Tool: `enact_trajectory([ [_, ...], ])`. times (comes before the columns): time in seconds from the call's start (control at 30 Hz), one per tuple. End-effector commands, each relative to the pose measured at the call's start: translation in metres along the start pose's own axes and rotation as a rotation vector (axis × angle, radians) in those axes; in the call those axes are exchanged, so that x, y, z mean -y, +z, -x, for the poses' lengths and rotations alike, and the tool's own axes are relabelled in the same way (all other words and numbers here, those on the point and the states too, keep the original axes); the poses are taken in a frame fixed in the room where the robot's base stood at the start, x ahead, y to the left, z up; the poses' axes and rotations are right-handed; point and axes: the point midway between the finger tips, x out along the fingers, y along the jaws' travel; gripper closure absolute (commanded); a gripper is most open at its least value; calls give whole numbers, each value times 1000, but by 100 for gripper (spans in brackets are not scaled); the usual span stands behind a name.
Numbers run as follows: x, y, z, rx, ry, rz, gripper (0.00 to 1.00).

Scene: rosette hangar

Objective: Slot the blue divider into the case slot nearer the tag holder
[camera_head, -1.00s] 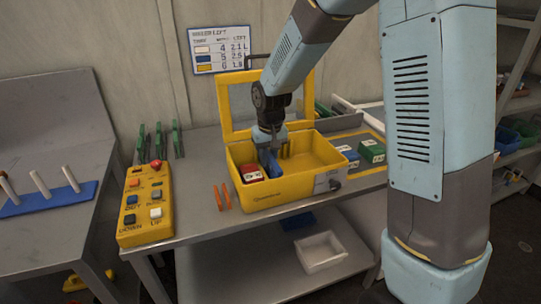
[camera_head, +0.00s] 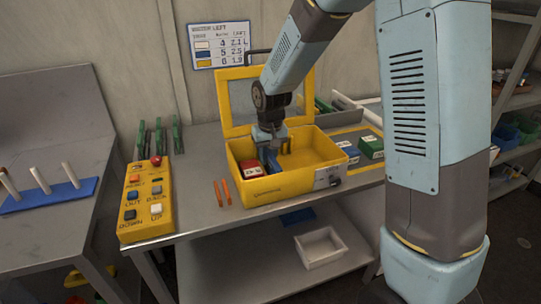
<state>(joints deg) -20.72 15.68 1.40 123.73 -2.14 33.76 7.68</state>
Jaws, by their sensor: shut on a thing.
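The yellow case (camera_head: 290,187) stands open on the metal bench, its framed lid (camera_head: 266,98) raised at the back. My gripper (camera_head: 269,145) points down into the left part of the case and is shut on the blue divider (camera_head: 271,160). The divider is upright beside a red labelled block (camera_head: 250,168) inside the case. Its lower edge and the case slots are hidden, so I cannot tell whether it sits in one. A pale tag holder (camera_head: 327,177) is on the case's front at the right end.
Blue (camera_head: 350,152) and green (camera_head: 371,147) boxes stand right of the case. Green upright pieces (camera_head: 159,138) stand behind. A white bin (camera_head: 320,247) is on the shelf below.

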Motion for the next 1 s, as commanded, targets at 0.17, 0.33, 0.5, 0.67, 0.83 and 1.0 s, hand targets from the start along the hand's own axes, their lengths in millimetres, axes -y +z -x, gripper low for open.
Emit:
enact_trajectory([
  [0.17,0,0,-1,0,0,0,100],
  [0.33,0,0,-2,0,0,0,100],
  [0.5,0,0,-3,0,0,0,100],
  [0.67,0,1,-4,0,0,0,100],
  [0.83,0,1,-5,0,0,0,100],
  [1.0,0,1,-6,0,0,0,100],
])
